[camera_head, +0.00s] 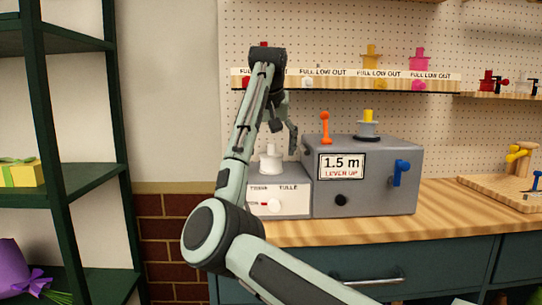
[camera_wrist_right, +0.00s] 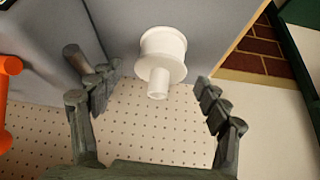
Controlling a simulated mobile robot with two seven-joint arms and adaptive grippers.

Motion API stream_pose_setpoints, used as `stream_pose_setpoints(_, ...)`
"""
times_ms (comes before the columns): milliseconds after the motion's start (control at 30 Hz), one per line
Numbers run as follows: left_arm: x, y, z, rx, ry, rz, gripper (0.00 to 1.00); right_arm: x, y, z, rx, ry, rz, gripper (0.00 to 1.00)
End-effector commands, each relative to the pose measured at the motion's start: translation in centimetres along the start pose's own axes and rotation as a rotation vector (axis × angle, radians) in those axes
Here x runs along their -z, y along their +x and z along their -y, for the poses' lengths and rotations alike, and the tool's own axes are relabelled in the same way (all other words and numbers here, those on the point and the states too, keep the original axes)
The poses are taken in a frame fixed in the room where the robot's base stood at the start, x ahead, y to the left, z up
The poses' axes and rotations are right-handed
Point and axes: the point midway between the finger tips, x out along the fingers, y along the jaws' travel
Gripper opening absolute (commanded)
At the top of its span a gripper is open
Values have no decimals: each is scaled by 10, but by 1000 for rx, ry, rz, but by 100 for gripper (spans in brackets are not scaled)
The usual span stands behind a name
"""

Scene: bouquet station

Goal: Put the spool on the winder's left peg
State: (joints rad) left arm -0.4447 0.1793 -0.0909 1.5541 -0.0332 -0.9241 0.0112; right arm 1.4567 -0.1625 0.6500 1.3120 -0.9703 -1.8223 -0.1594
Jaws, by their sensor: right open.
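A white spool (camera_head: 270,160) with a narrow knob on top stands upright on the low left section of the grey winder (camera_head: 375,190). Any peg under it is hidden. In the right wrist view the white spool (camera_wrist_right: 163,50) shows beyond the fingertips, roughly midway between them, and neither finger touches it. My right gripper (camera_head: 282,128) is open and empty, above and slightly right of the spool in the head view; its fingers also show in the wrist view (camera_wrist_right: 160,82). My left gripper is not in view.
The winder carries an orange lever (camera_head: 325,128), a blue lever (camera_head: 401,172) and a grey spool with a yellow top (camera_head: 368,126). A shelf (camera_head: 345,84) of coloured spools hangs behind. A wooden stand (camera_head: 515,180) is at right. A green rack (camera_head: 45,130) stands at left.

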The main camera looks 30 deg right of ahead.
Motion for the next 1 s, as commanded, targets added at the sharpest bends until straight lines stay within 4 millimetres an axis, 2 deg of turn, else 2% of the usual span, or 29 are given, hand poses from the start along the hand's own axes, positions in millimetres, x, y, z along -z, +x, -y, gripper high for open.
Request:
stream_pose_setpoints(200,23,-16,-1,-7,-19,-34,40,0,-50,0,2,0,-3,76)
stream_pose_setpoints(433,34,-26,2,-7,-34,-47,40,0,-86,0,0,0,-1,76)
stream_pose_setpoints(600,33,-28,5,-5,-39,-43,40,0,-95,0,0,0,1,76)
stream_pose_setpoints(1000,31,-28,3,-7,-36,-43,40,0,-95,0,0,0,1,76)
